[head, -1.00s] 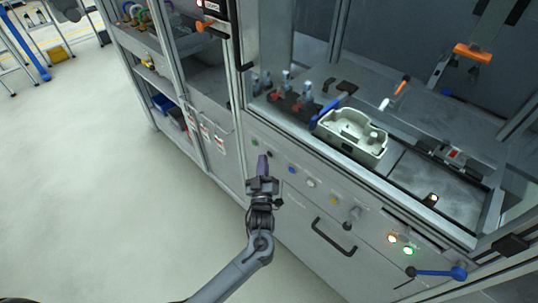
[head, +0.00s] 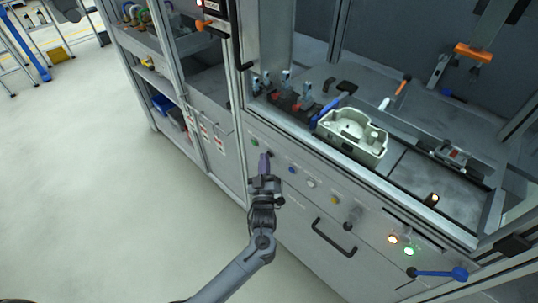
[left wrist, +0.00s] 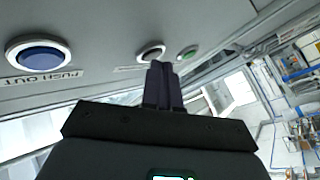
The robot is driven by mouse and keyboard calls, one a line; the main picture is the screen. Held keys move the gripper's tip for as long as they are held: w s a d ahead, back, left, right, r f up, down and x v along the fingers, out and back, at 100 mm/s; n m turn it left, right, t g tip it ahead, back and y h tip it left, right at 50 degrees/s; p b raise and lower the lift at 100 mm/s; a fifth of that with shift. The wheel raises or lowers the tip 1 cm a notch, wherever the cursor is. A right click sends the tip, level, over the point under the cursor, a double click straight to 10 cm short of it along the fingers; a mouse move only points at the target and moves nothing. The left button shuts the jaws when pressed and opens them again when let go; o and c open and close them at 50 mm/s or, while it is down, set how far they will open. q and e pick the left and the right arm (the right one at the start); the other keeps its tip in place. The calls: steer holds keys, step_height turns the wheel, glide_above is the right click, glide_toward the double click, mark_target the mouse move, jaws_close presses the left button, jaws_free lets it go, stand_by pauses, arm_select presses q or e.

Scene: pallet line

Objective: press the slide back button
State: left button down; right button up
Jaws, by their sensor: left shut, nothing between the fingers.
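My left gripper (head: 264,157) is shut and empty, its purple fingers pointing at the front panel of the cabinet. In the left wrist view its fingertips (left wrist: 158,66) are just below a black button (left wrist: 151,51) with a light ring; I cannot tell whether they touch it. A green button (left wrist: 188,52) is to the right of it, and a blue button (left wrist: 39,55) labelled PUSH OUT is to the left. The label by the black button is too small to read, so I cannot confirm which button is slide back. My right gripper is not in view.
The panel row continues with a white button (head: 311,184), a yellow button (head: 334,200) and lit lamps (head: 409,251). A black handle (head: 334,238) sticks out below. A pale tray (head: 375,154) stands on the worktop above. The floor at left is clear.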

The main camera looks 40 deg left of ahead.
arm_select(q)
steer(key=shift+w, duration=0.2)
stand_by(0.4)
steer(key=shift+s, duration=0.1)
steer(key=shift+s+p, duration=0.55)
steer(key=shift+s, duration=0.2)
steer(key=shift+a+r, duration=0.1)
steer(key=s+p, duration=0.2)
steer(key=s, duration=0.1)
steer(key=s+p, duration=0.1)
steer(key=s, duration=0.1)
steer(key=shift+a, duration=0.35)
